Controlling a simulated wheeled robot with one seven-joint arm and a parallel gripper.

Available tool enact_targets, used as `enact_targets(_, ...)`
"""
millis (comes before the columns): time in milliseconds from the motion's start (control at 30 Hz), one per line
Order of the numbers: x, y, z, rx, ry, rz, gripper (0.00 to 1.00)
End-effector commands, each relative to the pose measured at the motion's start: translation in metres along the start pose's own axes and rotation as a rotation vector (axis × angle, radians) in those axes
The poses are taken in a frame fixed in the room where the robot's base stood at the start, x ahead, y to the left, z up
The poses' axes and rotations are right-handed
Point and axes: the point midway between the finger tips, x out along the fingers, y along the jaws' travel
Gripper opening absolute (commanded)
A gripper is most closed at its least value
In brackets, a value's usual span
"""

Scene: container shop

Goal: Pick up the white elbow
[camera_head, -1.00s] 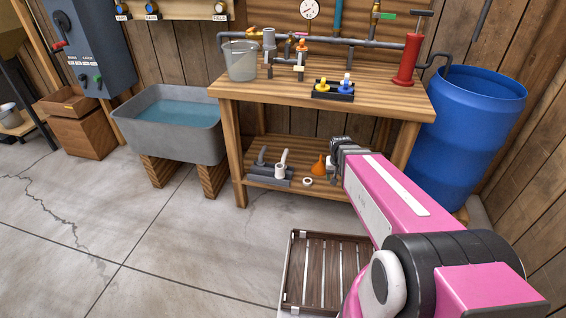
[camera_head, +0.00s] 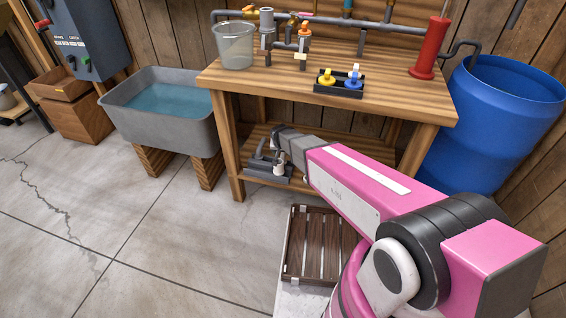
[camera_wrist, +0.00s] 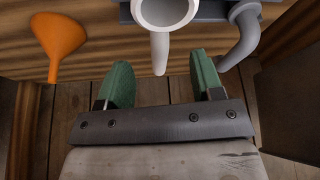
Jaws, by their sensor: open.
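The white elbow (camera_head: 280,168) is on the lower shelf of the wooden bench, at the grey rack (camera_head: 262,171). In the wrist view the white elbow (camera_wrist: 160,35) shows a round open mouth at the top and a narrower end pointing down toward the gap between my fingers. My gripper (camera_wrist: 161,82) is open, its two green fingers on either side of that narrower end, with nothing gripped. I cannot tell how far the fingertips are from it. In the head view my fingers cannot be made out.
A grey elbow (camera_wrist: 241,35) stands close beside the white one, near my right finger in the wrist view. An orange funnel (camera_wrist: 58,38) lies at the left there. The bench top (camera_head: 290,90) is above my wrist.

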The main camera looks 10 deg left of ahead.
Motion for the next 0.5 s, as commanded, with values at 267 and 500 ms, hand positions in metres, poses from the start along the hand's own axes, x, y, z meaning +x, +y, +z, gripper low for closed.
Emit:
enact_targets(267,0.033,0.000,-0.001,0.000,0.000,0.000,0.61)
enact_targets(500,0.056,0.001,-0.005,0.000,-0.002,0.001,0.61)
